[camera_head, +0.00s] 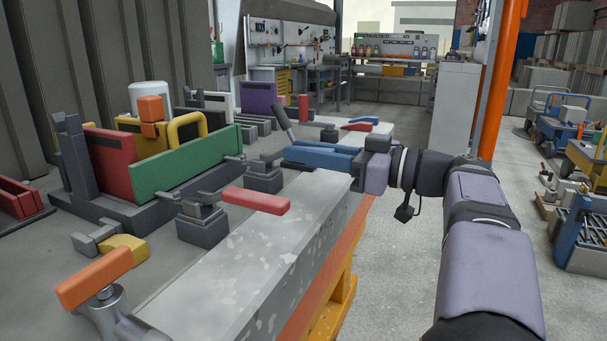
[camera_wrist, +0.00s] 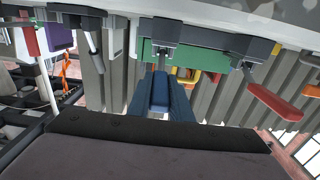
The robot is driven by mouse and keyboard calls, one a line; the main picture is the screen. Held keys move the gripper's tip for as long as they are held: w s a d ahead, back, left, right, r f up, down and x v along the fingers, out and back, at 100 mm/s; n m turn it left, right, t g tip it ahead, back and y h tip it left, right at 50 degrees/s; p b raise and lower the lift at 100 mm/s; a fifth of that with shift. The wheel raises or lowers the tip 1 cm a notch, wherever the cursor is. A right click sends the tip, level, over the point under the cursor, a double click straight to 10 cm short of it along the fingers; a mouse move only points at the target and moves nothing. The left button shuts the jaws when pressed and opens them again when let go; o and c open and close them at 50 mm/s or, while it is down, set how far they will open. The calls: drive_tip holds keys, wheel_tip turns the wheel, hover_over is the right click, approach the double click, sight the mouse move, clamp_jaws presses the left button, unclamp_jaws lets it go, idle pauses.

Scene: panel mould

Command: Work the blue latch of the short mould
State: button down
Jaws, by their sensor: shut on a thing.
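The blue latch handle (camera_wrist: 160,92) stands between my two dark blue fingers in the wrist view, its thin rod running up towards a dark base beside a green wall. My gripper (camera_head: 300,156), also in the wrist view (camera_wrist: 160,84), is shut on the handle from both sides. In the head view the fingers point left and the handle blends with them. The green mould wall (camera_head: 185,163) stands left of my gripper, joined to a red end wall (camera_head: 110,160). Which mould is the short one, I cannot tell for sure.
A red-handled latch (camera_head: 256,200) lies near my gripper and also shows in the wrist view (camera_wrist: 272,102). Orange (camera_head: 95,277) and yellow (camera_head: 124,248) handles lie nearer. A grey slab (camera_head: 270,255) fills the foreground.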

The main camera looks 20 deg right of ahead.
drive_tip(key=shift+s+d+f+t+y+b, duration=0.1)
drive_tip(key=shift+f+t+y+b, duration=0.3)
drive_tip(key=shift+b, duration=0.85)
drive_tip(key=c, duration=1.6)
unclamp_jaws()
drive_tip(key=p+v, duration=0.1)
drive_tip(key=v, duration=0.6)
drive_tip(key=shift+s+d, duration=0.15)
